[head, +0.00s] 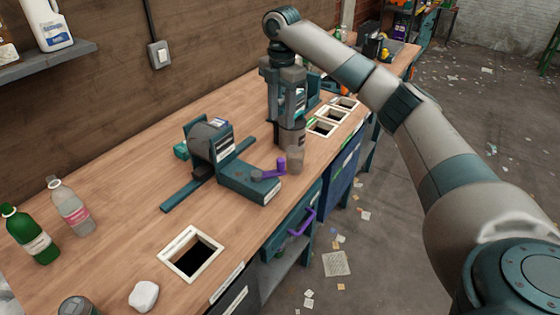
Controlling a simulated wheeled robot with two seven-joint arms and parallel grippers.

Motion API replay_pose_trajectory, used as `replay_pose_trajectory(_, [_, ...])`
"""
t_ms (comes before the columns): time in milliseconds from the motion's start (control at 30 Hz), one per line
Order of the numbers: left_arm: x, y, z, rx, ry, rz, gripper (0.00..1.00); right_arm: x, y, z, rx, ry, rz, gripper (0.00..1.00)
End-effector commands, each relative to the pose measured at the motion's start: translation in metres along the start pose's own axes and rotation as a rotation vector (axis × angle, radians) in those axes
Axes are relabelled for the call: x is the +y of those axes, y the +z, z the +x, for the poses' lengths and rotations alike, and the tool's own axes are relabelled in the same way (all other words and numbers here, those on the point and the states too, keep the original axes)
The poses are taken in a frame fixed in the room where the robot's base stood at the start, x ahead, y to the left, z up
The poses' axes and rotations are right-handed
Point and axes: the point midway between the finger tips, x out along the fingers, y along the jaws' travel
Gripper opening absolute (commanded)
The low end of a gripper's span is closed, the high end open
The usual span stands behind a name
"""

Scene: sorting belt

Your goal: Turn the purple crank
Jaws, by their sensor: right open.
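The purple crank (266,175) sits on the teal and grey machine (243,182) on the wooden workbench, with its upright knob (281,165) at the right end. My right gripper (290,135) points down just behind and to the right of the crank, apart from it. It is open. A small translucent bottle (296,158) is below the gripper, beside the crank; I cannot tell whether they touch. My left gripper is not in view.
A white-framed opening (164,254) is in the bench front, with several more at the back right. A green bottle (30,238), a clear bottle (72,208) and a white lump (144,296) stand left. A purple drawer handle (302,222) is below the edge.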

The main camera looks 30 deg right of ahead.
Motion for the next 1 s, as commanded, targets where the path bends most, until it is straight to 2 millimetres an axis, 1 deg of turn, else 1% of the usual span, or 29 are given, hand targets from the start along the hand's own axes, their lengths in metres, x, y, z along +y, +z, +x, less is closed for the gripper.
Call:
replay_pose_trajectory(167, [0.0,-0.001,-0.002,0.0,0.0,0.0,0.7,0.0,0.0,0.006,0.0,-0.001,0.0,0.4])
replay_pose_trajectory(367, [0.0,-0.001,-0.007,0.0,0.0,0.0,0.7,-0.001,0.0,0.026,0.0,-0.003,0.0,0.4])
replay_pose_trajectory(467, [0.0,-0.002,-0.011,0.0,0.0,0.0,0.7,-0.001,0.0,0.04,0.0,-0.003,0.0,0.4])
replay_pose_trajectory(1000, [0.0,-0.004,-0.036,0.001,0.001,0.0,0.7,-0.001,0.0,0.137,0.0,-0.004,0.0,0.4])
